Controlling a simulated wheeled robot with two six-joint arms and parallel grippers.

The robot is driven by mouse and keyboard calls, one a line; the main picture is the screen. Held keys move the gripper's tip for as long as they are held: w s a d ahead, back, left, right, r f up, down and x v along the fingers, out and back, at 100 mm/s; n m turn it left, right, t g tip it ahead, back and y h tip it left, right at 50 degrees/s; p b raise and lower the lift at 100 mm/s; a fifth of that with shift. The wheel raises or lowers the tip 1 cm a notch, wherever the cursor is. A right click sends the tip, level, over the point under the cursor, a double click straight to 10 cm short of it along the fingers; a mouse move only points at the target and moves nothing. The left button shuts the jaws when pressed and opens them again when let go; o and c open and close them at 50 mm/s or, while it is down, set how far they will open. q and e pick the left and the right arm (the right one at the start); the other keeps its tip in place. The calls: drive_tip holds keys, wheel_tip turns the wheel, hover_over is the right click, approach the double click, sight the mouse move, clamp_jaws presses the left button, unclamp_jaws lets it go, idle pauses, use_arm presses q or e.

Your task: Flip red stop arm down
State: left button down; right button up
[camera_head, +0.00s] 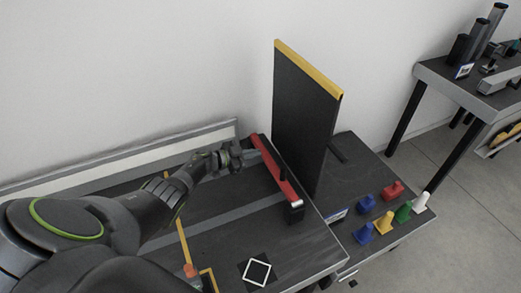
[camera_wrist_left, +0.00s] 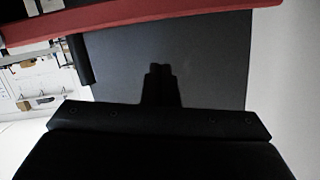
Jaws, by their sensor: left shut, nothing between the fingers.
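The red stop arm (camera_head: 273,170) is a long red bar along the right side of the black conveyor table (camera_head: 215,225), in front of a tall black panel. Its near end has a light tip by a dark block. My left gripper (camera_head: 245,156) is beside the bar's far part, on its left, with its fingers together and empty. I cannot tell if it touches the bar. In the left wrist view the red bar (camera_wrist_left: 150,18) crosses the top, beyond my dark closed fingertips (camera_wrist_left: 160,70). My right gripper is not in view.
The tall black panel (camera_head: 303,115) with a yellow top edge stands right of the bar. Blue, yellow, green, red and white pieces (camera_head: 384,223) sit on a lower shelf to the right. Another table (camera_head: 470,90) stands at the upper right. A white wall is behind.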

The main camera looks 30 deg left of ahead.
use_arm(q)
drive_tip(key=p+v, duration=0.1)
drive_tip(key=v, duration=0.6)
drive_tip(key=shift+a, duration=0.25)
drive_tip(key=shift+w+r, duration=0.15)
